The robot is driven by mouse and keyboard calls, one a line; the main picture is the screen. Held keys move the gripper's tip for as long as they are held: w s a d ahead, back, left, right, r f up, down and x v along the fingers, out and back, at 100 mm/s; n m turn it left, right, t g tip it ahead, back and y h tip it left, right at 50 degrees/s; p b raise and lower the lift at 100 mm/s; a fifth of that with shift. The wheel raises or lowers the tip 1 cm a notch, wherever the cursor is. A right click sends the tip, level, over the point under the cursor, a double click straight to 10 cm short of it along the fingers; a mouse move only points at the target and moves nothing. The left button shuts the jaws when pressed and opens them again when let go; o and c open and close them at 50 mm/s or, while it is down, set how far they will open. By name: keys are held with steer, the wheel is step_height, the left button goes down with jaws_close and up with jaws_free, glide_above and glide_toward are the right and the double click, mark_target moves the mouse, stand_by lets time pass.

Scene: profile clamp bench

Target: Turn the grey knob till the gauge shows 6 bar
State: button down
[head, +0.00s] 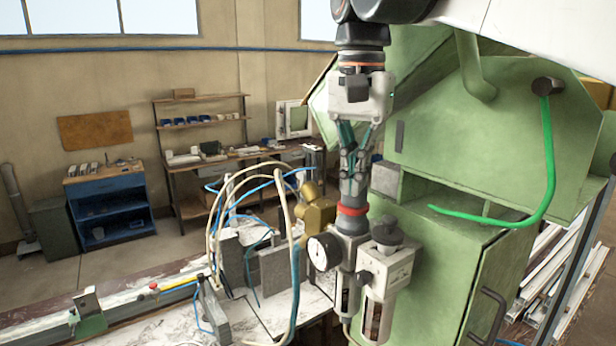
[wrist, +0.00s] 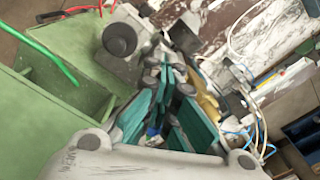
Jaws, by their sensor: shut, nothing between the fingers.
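My gripper (head: 353,172) points down in the head view, its teal-sided fingers (wrist: 170,90) drawn together, shut and empty. The grey knob (head: 353,192) stands directly below the fingertips, above a red ring (head: 352,210) on the air unit. Whether the fingertips touch the knob I cannot tell. The round white-faced gauge (head: 324,252) sits at the unit's left front. Its needle is too small to read. In the wrist view the fingers cover most of the knob, and I cannot make out the gauge face.
A second unit with a dark round cap (head: 386,231) stands close on the right; its cap shows in the wrist view (wrist: 120,40). A brass fitting (head: 316,208) sits at the left. Hoses (head: 284,195) loop over the bench. A green cabinet (head: 450,275) rises behind on the right.

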steer(key=shift+w+a+f+p, duration=0.1)
steer(key=shift+w+a+p, duration=0.2)
steer(key=shift+a+p, duration=0.5)
steer(key=shift+s, duration=0.3)
stand_by(0.4)
steer(key=shift+p, duration=0.3)
